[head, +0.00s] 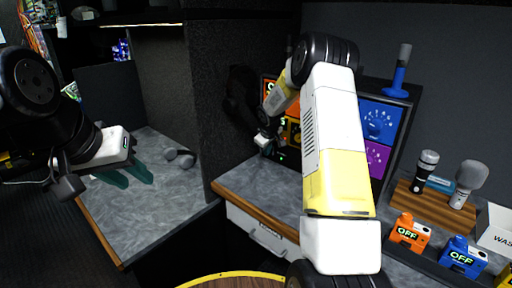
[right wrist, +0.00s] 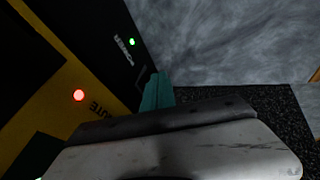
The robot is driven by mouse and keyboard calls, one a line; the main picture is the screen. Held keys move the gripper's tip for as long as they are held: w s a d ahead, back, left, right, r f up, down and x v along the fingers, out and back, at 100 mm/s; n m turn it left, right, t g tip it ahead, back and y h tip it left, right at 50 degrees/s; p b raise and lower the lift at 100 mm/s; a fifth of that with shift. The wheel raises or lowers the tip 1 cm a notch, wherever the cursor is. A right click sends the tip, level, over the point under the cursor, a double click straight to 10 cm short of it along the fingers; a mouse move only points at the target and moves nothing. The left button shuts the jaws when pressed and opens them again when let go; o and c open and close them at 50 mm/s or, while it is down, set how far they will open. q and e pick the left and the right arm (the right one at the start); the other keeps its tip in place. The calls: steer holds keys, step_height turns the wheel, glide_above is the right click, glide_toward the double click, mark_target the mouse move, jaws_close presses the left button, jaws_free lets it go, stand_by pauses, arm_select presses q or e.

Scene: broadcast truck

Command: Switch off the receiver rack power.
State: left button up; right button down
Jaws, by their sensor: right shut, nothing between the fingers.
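The rack (head: 381,118) with orange, blue and purple panels stands on the counter against the back wall; my right arm hides much of it. In the right wrist view a black panel (right wrist: 112,22) carries a POWER label (right wrist: 123,50) beside a lit green light (right wrist: 132,42). The teal fingers of my right gripper (right wrist: 157,90) are shut and empty, close to the panel's edge near this label; I cannot tell whether they touch it. No switch lever is clearly visible. My left gripper (head: 126,175) is open and empty above the left counter.
A yellow panel (right wrist: 72,75) with a red light lies beside the black one. Microphones (head: 425,171) stand in a wooden holder at right, behind orange and blue boxes marked OFF (head: 408,233). A dark partition (head: 178,90) separates the two counters. A round wooden top is at bottom.

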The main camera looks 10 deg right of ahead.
steer(key=shift+w+d+f, duration=0.15)
steer(key=shift+f, duration=0.1)
steer(key=shift+r, duration=0.15)
steer(key=shift+r, duration=0.65)
